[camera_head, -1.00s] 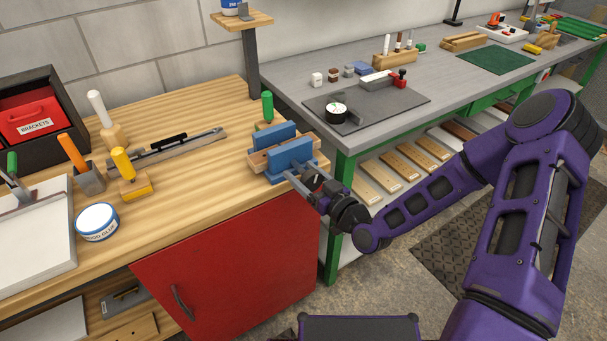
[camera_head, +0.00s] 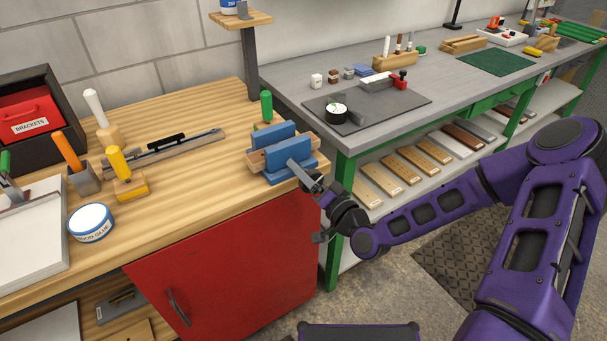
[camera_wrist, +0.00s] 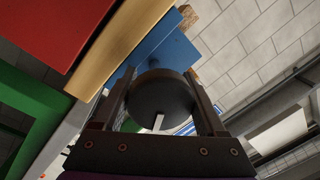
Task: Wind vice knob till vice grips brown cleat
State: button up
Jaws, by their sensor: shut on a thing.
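The blue vice (camera_head: 291,166) is at the right front edge of the wooden bench; part of its blue body also shows in the wrist view (camera_wrist: 165,50). The brown cleat (camera_head: 257,159) lies between the two blue jaws, its ends showing past them. I cannot tell whether a gap is left between jaws and cleat. My gripper (camera_head: 318,188) is at the front of the vice, over the bench edge. In the wrist view its fingers stand on both sides of the round black vice knob (camera_wrist: 158,95), shut on it. A pale mark shows on the knob's face.
A green-handled tool (camera_head: 266,105) stands right behind the vice. A red cabinet door (camera_head: 230,255) is below the bench edge. A grey bench (camera_head: 300,88) with a green frame stands to the right. Bare bench top lies left of the vice.

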jog(key=shift+m, duration=0.6)
jog(key=o, duration=1.3)
jog(key=shift+s, duration=0.1)
jog(key=shift+p+v, duration=1.5)
jog(key=shift+v, duration=7.15)
jog(key=shift+f, duration=0.1)
